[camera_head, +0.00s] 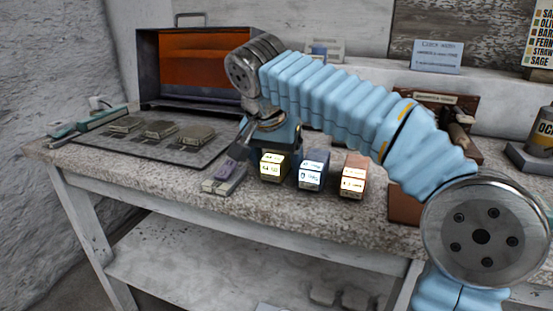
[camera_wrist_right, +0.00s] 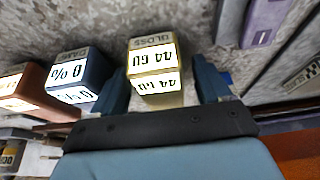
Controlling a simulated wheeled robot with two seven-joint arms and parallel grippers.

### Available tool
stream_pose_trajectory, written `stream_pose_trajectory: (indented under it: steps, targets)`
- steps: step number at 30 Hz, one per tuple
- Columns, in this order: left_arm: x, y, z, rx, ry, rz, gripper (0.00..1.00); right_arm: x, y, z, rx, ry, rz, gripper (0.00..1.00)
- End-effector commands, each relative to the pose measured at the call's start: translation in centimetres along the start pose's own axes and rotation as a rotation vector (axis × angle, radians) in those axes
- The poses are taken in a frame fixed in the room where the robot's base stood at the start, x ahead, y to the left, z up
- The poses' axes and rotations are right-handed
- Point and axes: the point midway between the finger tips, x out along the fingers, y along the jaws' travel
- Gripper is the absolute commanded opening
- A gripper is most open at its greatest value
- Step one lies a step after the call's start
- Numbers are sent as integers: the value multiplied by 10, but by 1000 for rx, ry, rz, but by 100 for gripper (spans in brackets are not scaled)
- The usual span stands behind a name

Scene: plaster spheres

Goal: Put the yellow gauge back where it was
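The yellow gauge (camera_head: 273,167) is a small block with lit white faces, standing on the stone worktop at the left end of a row of three. In the right wrist view the yellow gauge (camera_wrist_right: 154,65) has "GLOSS" on its top and sits between the two dark blue fingers of my right gripper (camera_wrist_right: 160,82). A gap shows beside the gauge, so the fingers look open around it. In the head view my right gripper (camera_head: 270,143) is just behind the gauge and partly hidden by it. My left gripper is not in view.
A dark blue gauge (camera_head: 312,170) and a copper-brown gauge (camera_head: 354,176) stand to the right. A grey-purple block (camera_head: 224,180) lies close on the left. A dark tray (camera_head: 190,155) with several flat blocks is further left, before an orange-lined box (camera_head: 200,60).

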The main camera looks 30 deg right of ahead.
Motion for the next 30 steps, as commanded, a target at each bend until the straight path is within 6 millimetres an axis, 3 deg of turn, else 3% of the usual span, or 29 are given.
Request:
stream_pose_trajectory:
  steps: [8,21,30]
  targets:
    - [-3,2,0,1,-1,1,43,-10,0,0,-1,1,-1,77]
    - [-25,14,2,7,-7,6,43,-102,-1,-1,-1,0,-3,77]
    - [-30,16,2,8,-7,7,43,-121,0,0,0,1,0,77]
